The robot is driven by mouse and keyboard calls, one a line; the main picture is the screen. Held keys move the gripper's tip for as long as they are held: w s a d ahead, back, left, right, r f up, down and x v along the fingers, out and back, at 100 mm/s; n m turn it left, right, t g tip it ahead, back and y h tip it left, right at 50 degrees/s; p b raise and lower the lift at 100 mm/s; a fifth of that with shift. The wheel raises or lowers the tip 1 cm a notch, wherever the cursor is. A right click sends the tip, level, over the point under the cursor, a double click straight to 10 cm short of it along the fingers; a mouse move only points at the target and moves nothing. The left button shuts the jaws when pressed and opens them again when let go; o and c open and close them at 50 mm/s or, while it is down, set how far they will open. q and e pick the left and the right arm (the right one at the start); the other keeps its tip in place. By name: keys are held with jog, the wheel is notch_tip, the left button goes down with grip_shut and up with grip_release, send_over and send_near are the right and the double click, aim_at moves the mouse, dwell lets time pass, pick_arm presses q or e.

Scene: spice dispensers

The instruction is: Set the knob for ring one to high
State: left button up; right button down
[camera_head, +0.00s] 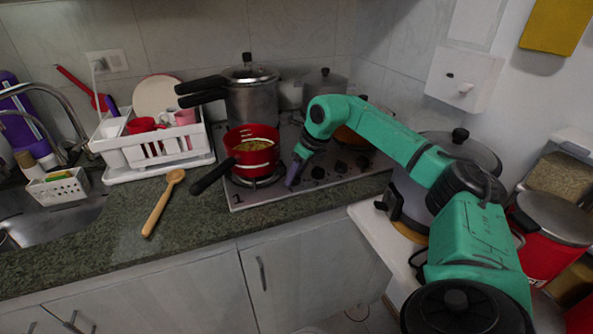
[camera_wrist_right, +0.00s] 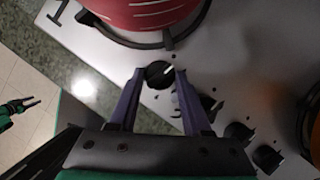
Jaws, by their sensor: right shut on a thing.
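The cooktop (camera_head: 240,199) is a light metal panel with a row of dark knobs along its front part. The leftmost black knob (camera_wrist_right: 159,74) has a pale pointer line slanting to the upper right. My right gripper (camera_head: 291,184) is down at the front of the cooktop. In the right wrist view, the purple fingers of this gripper (camera_wrist_right: 158,76) are closed on that knob, one on each side. In the head view the knob is hidden by the fingers. My left gripper (camera_wrist_right: 31,103) shows small at the left edge of the wrist view, its fingers apart and empty.
A red pot (camera_head: 252,150) stands on the front left burner, just behind the gripper, its black handle pointing front left. More knobs (camera_wrist_right: 239,132) lie to the right. A wooden spoon (camera_head: 163,203) lies on the counter. A pressure cooker (camera_head: 251,100) stands behind.

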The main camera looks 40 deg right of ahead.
jog(key=m, duration=0.1)
jog(key=m+h+p, duration=0.1)
jog(key=m, duration=0.2)
jog(key=shift+a+r+h+p, duration=0.15)
jog(key=shift+r+h+p, duration=0.15)
jog(key=shift+p, duration=0.1)
jog(key=shift+w+a+f+m+h+p, duration=0.1)
jog(key=shift+m+h+p, duration=0.15)
jog(key=shift+m, duration=0.55)
jog(key=shift+f+m+h+p, duration=0.15)
jog(key=shift+m+h, duration=0.2)
jog(key=shift+m, duration=0.45)
jog(key=shift+r, duration=0.1)
jog(key=shift+c, duration=2)
grip_release()
jog(key=shift+o, duration=0.2)
